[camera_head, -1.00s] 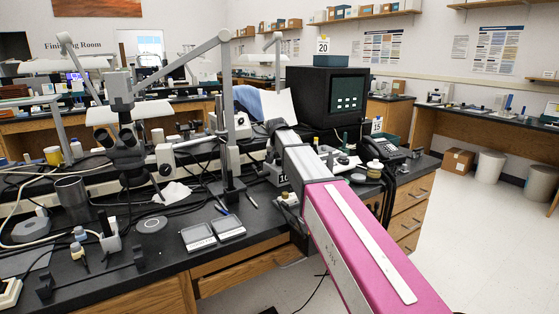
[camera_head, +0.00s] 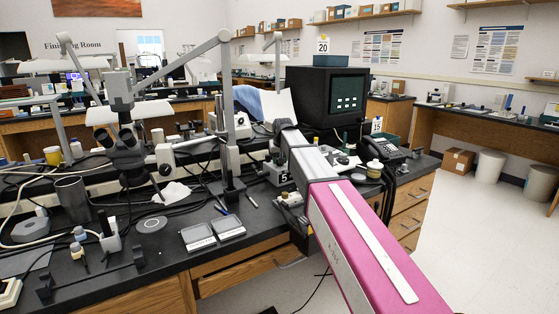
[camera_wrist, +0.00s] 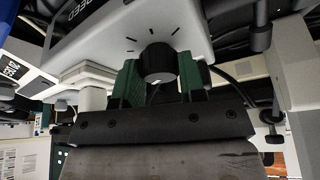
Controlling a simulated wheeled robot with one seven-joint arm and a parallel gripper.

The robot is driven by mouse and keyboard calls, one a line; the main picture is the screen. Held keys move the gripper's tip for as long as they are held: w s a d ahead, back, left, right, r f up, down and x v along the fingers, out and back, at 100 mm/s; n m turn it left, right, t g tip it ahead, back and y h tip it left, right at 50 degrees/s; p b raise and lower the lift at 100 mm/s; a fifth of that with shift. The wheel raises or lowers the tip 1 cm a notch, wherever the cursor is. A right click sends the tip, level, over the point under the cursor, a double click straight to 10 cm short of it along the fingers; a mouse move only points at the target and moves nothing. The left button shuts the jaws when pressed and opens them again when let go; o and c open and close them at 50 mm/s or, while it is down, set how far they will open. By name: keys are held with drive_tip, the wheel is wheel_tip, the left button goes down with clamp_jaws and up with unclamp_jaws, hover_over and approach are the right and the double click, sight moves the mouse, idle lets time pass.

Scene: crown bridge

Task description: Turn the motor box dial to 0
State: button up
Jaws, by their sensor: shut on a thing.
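The motor box (camera_wrist: 110,40) is a grey box with "SPEED" lettering, seen upside down at the top of the wrist view. Its black dial (camera_wrist: 158,62) has dark tick marks fanned around it. My gripper (camera_wrist: 160,72) is shut on the dial, with one green finger on each side of the knob. The dial's pointer is hard to make out. In the head view the motor box stands on the black bench, partly hidden by my arm, with a small dark plate (camera_head: 285,178) reading 5. My gripper is hidden behind my arm there.
A black monitor box (camera_head: 330,98) and a telephone (camera_head: 386,150) stand behind and right of the motor box. A microscope (camera_head: 128,155) and a jointed stand (camera_head: 229,130) are to the left. Cables lie across the bench.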

drive_tip(key=n+y, duration=0.1)
drive_tip(key=n, duration=0.2)
drive_tip(key=n+g+y, duration=0.1)
drive_tip(key=n, duration=0.2)
drive_tip(key=shift+w+d, duration=0.1)
drive_tip(key=n+g, duration=0.1)
drive_tip(key=n, duration=0.1)
drive_tip(key=n+y, duration=0.1)
drive_tip(key=n, duration=0.2)
drive_tip(key=shift+g, duration=0.4)
drive_tip(key=shift+n, duration=0.5)
drive_tip(key=o, duration=0.9)
